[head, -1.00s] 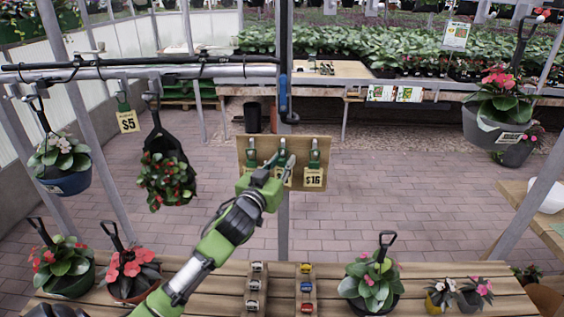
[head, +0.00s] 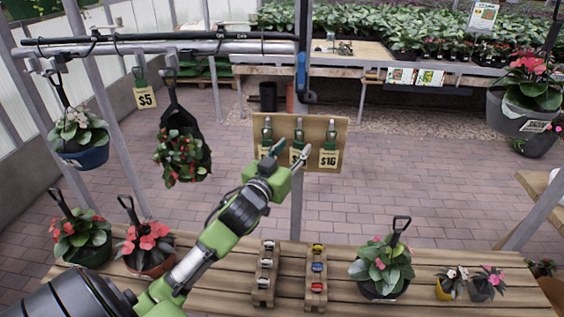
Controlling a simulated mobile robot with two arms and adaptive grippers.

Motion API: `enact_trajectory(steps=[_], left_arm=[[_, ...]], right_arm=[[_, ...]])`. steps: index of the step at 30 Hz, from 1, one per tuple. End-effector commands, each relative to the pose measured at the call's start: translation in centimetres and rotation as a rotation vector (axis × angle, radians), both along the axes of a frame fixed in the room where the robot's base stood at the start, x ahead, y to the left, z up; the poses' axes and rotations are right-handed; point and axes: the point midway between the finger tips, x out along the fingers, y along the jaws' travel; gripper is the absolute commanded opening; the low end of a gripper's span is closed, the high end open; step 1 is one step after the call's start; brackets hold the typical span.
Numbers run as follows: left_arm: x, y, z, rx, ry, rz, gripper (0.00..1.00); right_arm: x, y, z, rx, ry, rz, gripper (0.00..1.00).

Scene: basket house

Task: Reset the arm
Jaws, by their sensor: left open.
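My left arm comes in from the lower left, and its green and black gripper (head: 289,152) points up and away. Its two fingers are spread, with nothing seen between them. The fingertips overlap the lower part of a wooden board (head: 343,128) in the picture; I cannot tell whether they touch it. The board carries three green clips with price tags, the right one a $16 tag (head: 328,161). The left and middle tags are partly hidden by the fingers. My right gripper is not in view.
A slatted wooden table (head: 220,290) lies below, with potted flowers (head: 383,268) and two wooden racks of small items (head: 316,288). Hanging baskets (head: 183,155) (head: 530,97) flank the arm. A $5 tag (head: 146,98) hangs from the rail. A metal post (head: 297,205) stands behind the gripper.

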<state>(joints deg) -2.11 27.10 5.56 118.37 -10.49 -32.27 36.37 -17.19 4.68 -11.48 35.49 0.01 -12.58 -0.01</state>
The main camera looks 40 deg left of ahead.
Motion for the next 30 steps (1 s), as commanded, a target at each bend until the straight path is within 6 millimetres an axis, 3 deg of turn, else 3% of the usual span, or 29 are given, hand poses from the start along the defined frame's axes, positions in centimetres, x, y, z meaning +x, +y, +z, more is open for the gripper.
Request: enact_trajectory(steps=[3,10,15,23,26,29,30], left_arm=[[-2.6,-0.6,-0.2,-0.002,0.003,0.000,0.41],[-6.4,-1.3,0.0,0.000,0.002,0.000,0.41],[-7.8,-1.6,0.0,0.000,0.000,0.000,0.41],[-8.1,-1.7,-0.1,0.000,0.004,0.001,0.41],[-8.5,-2.1,-1.9,-0.006,0.060,0.007,0.41],[-9.9,-3.4,-6.2,-0.015,0.203,0.017,0.41],[-10.9,-4.2,-8.5,-0.019,0.284,0.018,0.41]], right_arm=[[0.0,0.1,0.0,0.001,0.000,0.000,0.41],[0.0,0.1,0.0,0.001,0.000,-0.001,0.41],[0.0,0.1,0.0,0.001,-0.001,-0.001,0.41],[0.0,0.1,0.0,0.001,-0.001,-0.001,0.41],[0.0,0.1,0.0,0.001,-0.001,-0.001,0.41],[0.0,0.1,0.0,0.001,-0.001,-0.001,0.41],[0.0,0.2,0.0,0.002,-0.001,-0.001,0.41]])
